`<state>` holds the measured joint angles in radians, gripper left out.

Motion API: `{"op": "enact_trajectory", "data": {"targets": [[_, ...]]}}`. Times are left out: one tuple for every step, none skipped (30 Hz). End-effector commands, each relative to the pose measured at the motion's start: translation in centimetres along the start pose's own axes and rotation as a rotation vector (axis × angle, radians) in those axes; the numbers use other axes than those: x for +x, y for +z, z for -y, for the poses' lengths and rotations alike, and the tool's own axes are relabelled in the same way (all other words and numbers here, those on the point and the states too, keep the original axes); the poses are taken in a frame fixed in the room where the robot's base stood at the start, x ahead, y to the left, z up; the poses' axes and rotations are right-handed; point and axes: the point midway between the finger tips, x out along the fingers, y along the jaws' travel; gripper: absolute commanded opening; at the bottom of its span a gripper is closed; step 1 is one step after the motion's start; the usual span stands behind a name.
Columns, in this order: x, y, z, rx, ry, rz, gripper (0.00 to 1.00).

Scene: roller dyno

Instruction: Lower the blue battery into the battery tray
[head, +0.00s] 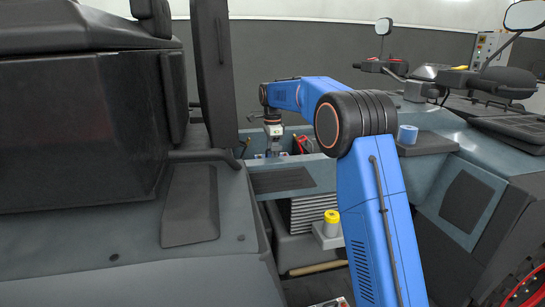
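My gripper (273,143) points down into the open bay behind the grey crossbar, small and far off in the head view. Small patches of blue (258,156) show low beside and below its fingers. They may be part of the blue battery, but most of that area is hidden behind the crossbar. I cannot tell whether the fingers are closed on it. The battery tray is not clearly visible; the bay's blue-grey wall (318,131) shows around the gripper. A red part (300,143) lies just right of the gripper, and a yellow-black one (243,146) to its left.
A black upright seat panel (215,75) stands close left of the bay. The grey crossbar (325,172) runs in front. A yellow-capped container (331,222) stands on a lower ledge.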

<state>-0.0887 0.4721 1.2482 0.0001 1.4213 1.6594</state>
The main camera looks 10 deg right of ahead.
Motion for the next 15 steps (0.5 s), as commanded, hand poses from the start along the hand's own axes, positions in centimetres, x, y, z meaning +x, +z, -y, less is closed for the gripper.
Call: {"op": "enact_trajectory", "data": {"targets": [[-0.08,0.00,0.01,0.000,-0.001,0.000,0.09],[-0.08,0.00,0.01,0.000,-0.001,0.000,0.09],[-0.08,0.00,0.01,0.000,-0.001,0.000,0.09],[-0.08,0.00,0.01,0.000,-0.001,0.000,0.09],[-0.08,0.00,0.01,0.000,-0.001,0.000,0.09],[-0.09,0.00,0.01,0.000,-0.001,0.000,0.53],[-0.08,0.00,0.01,0.000,-0.001,0.000,0.60],[-0.08,0.00,0.01,0.000,-0.001,0.000,0.67],[-0.07,0.00,0.01,0.000,-0.001,0.000,0.72],[-0.06,0.00,0.00,0.000,-0.001,0.000,0.72],[-0.05,0.00,-0.01,0.000,0.000,0.000,0.72],[-0.04,0.00,-0.03,0.000,0.000,0.000,0.72],[-0.03,0.00,-0.04,0.000,0.001,0.000,0.72],[0.07,0.00,-0.05,0.000,0.002,0.000,0.72],[0.06,0.00,-0.06,0.000,0.003,0.000,0.72]]}}
